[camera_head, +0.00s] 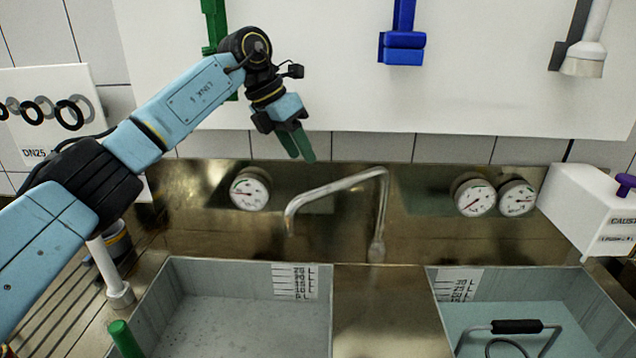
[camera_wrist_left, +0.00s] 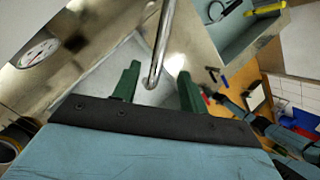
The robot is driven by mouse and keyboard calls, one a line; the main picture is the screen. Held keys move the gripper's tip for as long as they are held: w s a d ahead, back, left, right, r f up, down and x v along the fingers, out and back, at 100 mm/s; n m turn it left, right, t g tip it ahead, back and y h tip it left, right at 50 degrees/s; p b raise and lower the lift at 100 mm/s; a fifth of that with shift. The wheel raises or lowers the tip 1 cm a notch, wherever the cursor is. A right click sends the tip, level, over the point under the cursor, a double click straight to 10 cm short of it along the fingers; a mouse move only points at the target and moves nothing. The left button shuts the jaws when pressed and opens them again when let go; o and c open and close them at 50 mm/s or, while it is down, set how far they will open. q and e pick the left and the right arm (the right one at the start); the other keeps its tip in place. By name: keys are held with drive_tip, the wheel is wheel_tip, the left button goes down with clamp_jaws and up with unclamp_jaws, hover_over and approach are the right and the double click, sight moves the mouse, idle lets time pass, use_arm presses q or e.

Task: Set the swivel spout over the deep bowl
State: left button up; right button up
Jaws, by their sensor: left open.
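The swivel spout (camera_head: 340,187) is a bent metal pipe on a post between two sunken bowls. Its arm points left and its downturned outlet hangs over the back of the left bowl (camera_head: 318,322). The right bowl (camera_head: 440,318) has a handled tool in it. Each bowl has a litre scale; which is deeper I cannot tell for sure. My left gripper (camera_head: 303,146) is open, its green fingers pointing down above the spout. In the left wrist view the pipe (camera_wrist_left: 160,45) shows between the two fingers (camera_wrist_left: 157,88); contact cannot be told. My right gripper is not in view.
Dial gauges (camera_head: 249,189) sit on the metal backsplash. A white box (camera_head: 585,205) with a purple knob stands at the right. Green, blue (camera_head: 403,48) and white tools hang on the wall panel above. A green-topped rod (camera_head: 124,338) stands at the left bowl's near left edge.

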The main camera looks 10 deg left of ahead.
use_arm(q)
drive_tip(key=x, duration=0.9)
drive_tip(key=shift+f+p, duration=0.1)
drive_tip(key=shift+p, duration=0.3)
clamp_jaws()
